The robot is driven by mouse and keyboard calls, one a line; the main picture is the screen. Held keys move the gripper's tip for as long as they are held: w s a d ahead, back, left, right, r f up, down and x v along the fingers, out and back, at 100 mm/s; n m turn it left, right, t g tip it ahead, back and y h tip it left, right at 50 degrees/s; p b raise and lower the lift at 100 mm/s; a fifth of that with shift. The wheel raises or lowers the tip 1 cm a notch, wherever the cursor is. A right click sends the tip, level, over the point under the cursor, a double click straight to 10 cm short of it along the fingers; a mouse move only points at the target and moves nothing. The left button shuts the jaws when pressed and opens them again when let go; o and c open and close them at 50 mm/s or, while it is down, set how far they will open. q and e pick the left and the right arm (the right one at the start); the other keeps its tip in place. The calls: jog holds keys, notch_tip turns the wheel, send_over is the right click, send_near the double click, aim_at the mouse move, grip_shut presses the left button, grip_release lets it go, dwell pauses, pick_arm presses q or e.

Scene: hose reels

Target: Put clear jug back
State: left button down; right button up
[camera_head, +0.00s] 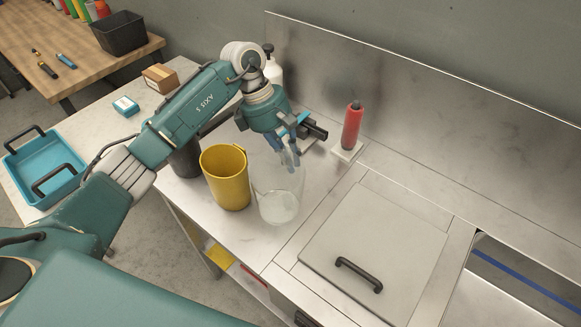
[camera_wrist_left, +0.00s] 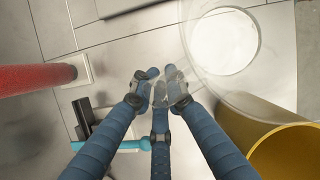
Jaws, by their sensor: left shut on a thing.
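The clear jug (camera_head: 276,207) is upright over the pale counter, right of a yellow pitcher. In the left wrist view the jug (camera_wrist_left: 224,42) is at the upper right, its round bottom showing bright. My left gripper (camera_head: 294,158) reaches down from above at the jug's far right side. In the left wrist view the blue fingers of this gripper (camera_wrist_left: 160,90) are closed together on a clear part at the jug's side, seemingly its handle. I cannot tell whether the jug's bottom touches the counter. My right gripper is not in view.
The yellow pitcher (camera_head: 226,178) is close beside the jug, with a dark container (camera_head: 184,160) behind it. A red bottle (camera_head: 352,127) stands on a white base near the back wall. A covered panel with a black handle (camera_head: 359,274) lies to the right. A blue tray (camera_head: 45,168) is far left.

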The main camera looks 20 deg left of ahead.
pick_arm(q)
notch_tip(320, 180, down, 4)
jog(key=shift+f+p, duration=0.15)
jog(key=shift+p, duration=0.45)
jog(key=shift+f, duration=0.15)
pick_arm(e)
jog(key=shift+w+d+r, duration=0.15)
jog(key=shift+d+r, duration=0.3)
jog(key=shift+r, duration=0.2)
pick_arm(q)
jog(key=shift+f+b, duration=0.2)
jog(key=shift+b, duration=0.15)
jog(key=c, duration=1.7)
grip_release()
jog(key=shift+c, duration=0.2)
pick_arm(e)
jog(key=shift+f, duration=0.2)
pick_arm(q)
jog(key=shift+r, duration=0.1)
